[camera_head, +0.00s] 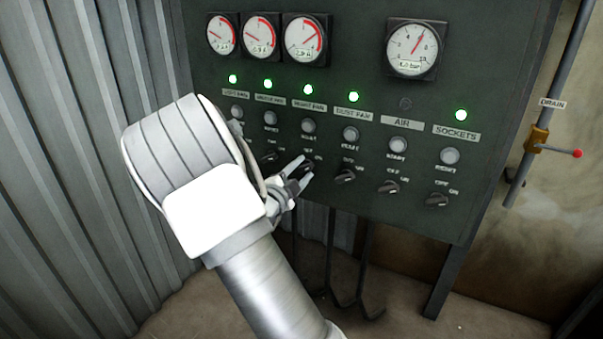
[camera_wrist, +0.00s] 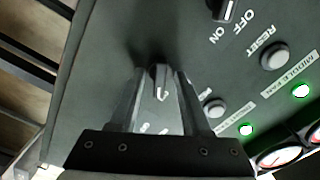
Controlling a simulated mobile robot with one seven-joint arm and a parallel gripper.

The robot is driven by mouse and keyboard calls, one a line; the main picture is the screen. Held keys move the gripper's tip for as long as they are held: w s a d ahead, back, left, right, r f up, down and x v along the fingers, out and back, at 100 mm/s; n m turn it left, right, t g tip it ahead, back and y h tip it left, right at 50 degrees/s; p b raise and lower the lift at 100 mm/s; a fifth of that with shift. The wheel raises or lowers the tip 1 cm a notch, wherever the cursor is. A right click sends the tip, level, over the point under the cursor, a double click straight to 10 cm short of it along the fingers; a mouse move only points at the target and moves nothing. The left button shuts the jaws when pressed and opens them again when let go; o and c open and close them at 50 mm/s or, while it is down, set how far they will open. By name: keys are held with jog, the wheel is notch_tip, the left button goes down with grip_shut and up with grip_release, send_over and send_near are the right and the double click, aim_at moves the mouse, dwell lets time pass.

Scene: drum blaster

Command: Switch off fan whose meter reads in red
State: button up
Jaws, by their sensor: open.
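The dark control panel (camera_head: 360,115) carries three small fan meters in the head view. The right meter (camera_head: 305,39) has its needle up at the right, by the red arc. The left meter (camera_head: 222,34) and middle meter (camera_head: 261,36) have needles toward the left. My gripper (camera_head: 303,177) is open at the third column's knob, partly hiding it. In the wrist view my gripper (camera_wrist: 160,78) has its fingers on either side of that black knob (camera_wrist: 158,76); contact cannot be told. That column's green lamp (camera_wrist: 246,130) is lit.
The MIDDLE FAN knob (camera_wrist: 224,8) is beside my gripper. The DUST FAN knob (camera_head: 345,176), AIR knob (camera_head: 388,188) and SOCKETS knob (camera_head: 437,200) are to the right. A drain valve (camera_head: 540,141) is at far right. A corrugated wall (camera_head: 60,150) stands left.

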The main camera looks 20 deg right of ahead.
grip_shut()
jog(key=shift+n+p, duration=0.3)
jog(key=n+p, duration=0.3)
jog(key=n, duration=0.2)
jog(key=shift+r+n+p, duration=0.1)
jog(key=shift+n+p, duration=0.2)
jog(key=shift+p, duration=0.05)
jog(key=n+p, duration=0.3)
jog(key=n, duration=0.2)
jog(key=shift+n, duration=0.3)
jog(key=shift+f, duration=0.2)
grip_release()
